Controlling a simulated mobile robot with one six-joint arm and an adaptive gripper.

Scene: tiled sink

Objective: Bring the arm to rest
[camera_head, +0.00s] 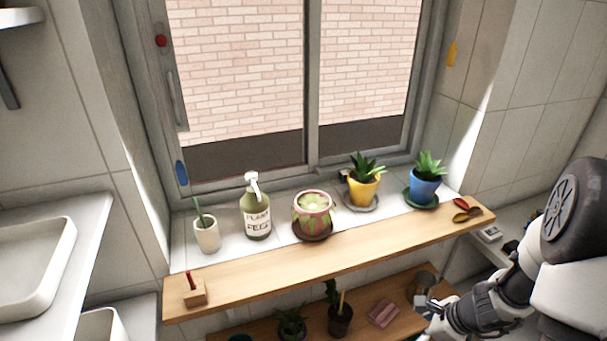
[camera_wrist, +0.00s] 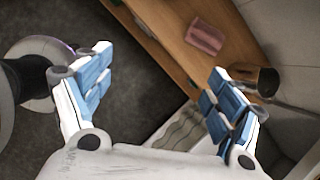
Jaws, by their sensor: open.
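My gripper (camera_head: 428,306) is at the lower right in the head view, at the right end of the lower wooden shelf. In the wrist view its two blue-padded fingers (camera_wrist: 158,98) are spread wide apart with nothing between them. The arm is bent, with its wrist low and its upper links at the right edge of the head view.
Potted plants and a pump bottle (camera_head: 256,212) stand on the sill behind. The lower shelf (camera_head: 362,308) holds plants and a pink cloth-like block (camera_head: 383,313).

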